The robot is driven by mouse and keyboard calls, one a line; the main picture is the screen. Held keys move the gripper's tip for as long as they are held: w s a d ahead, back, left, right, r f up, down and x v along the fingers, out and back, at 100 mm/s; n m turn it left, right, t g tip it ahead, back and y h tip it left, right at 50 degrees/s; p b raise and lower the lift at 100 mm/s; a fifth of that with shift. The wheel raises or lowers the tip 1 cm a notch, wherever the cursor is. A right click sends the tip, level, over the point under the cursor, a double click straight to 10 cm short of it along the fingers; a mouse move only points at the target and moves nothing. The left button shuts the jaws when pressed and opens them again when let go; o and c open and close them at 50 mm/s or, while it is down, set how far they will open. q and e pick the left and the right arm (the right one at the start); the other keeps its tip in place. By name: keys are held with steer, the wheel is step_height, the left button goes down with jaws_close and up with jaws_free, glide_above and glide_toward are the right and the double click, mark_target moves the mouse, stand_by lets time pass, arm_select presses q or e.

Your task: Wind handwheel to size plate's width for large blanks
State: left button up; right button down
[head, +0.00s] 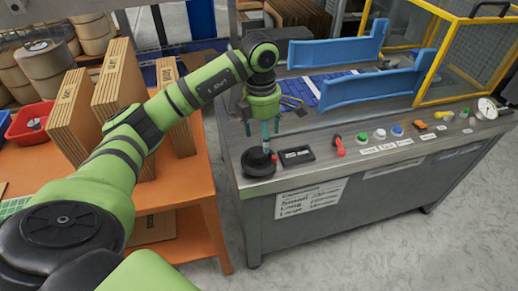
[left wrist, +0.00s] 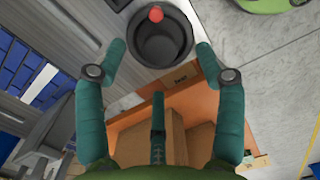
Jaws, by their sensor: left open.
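The black handwheel (head: 258,164) lies flat on the near left corner of the grey machine top, with an upright red-tipped crank knob. The left wrist view shows the handwheel (left wrist: 160,45) and its red knob (left wrist: 155,14) just past the fingertips. My left gripper (head: 270,142) points down above the wheel; its teal fingers (left wrist: 160,62) are spread and hold nothing. Contact with the knob cannot be told. The white size plate (head: 310,198) on the machine front lists Small, Long and Large; its figures are too small to read. A dark readout (head: 297,155) sits beside the wheel, unreadable.
A red lever (head: 338,146) and several buttons line the machine's front edge. Blue guide rails (head: 375,88) and a yellow guard cage (head: 470,55) stand behind. An orange table (head: 190,195) with upright cardboard blanks (head: 118,82) and a red bin (head: 32,124) is at left.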

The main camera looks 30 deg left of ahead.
mark_target(259, 152)
arm_select(q)
steer(key=shift+s+a+r+y, duration=0.1)
steer(key=shift+a+y, duration=0.2)
steer(key=shift+a, duration=0.3)
steer(key=shift+a+f, duration=0.1)
steer(key=shift+f, duration=0.25)
steer(key=shift+f+p, duration=0.35)
steer(key=shift+f, duration=2.75)
steer(key=c, duration=1.1)
